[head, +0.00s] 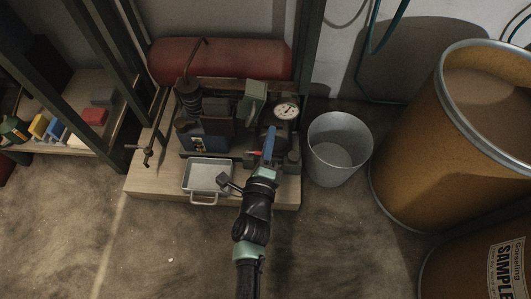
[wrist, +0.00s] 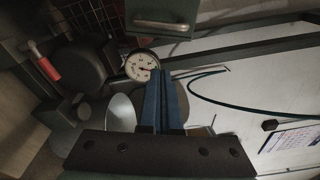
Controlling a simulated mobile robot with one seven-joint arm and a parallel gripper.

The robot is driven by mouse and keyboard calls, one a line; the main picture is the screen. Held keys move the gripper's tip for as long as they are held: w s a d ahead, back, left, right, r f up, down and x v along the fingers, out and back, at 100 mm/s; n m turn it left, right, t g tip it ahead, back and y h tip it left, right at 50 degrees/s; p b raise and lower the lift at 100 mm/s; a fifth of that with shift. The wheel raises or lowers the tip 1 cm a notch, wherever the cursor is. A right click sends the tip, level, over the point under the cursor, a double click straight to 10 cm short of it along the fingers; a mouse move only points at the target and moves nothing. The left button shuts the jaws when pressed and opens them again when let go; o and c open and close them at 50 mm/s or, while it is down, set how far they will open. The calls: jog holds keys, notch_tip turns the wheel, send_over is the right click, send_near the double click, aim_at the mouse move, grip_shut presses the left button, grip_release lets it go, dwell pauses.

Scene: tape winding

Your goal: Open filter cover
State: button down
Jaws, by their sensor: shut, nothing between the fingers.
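In the head view a machine with a small green box-like part (head: 253,95) stands on a wooden base. In the wrist view a dark green part with a metal handle (wrist: 161,26) is at the top, and it may be the filter cover; I cannot tell for certain. It looks closed. My gripper (head: 268,131) reaches over the front right of the machine, with its blue fingers pointing at the gauge area. In the wrist view the fingers of my gripper (wrist: 161,73) are together and empty, apart from the handle, with their tips below it.
A round gauge (head: 286,111) sits right of the green part and also shows in the wrist view (wrist: 142,65). A red-handled lever (wrist: 46,68) is at left there. A metal tray (head: 206,176), a bucket (head: 339,149) and a big drum (head: 420,150) stand nearby.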

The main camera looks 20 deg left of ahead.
aim_at(258, 107)
jog(key=shift+w+a+r+p, duration=0.2)
jog(key=shift+a+p, duration=0.15)
jog(key=shift+a, duration=0.3)
jog(key=shift+w+a+r+p, duration=0.15)
jog(key=shift+a+p, duration=0.2)
jog(key=shift+a, duration=0.25)
jog(key=shift+w+a+r+p, duration=0.1)
jog(key=shift+a+r+p, duration=0.2)
jog(key=shift+a, duration=0.35)
jog(key=shift+f, duration=0.1)
jog(key=shift+s+a+r+n+p, duration=0.1)
jog(key=shift+a+r+n+p, duration=0.25)
jog(key=shift+r+n+p, duration=0.4)
jog(key=shift+a+f+n+p, duration=0.2)
jog(key=shift+n+p, duration=0.1)
jog(key=shift+n, duration=0.25)
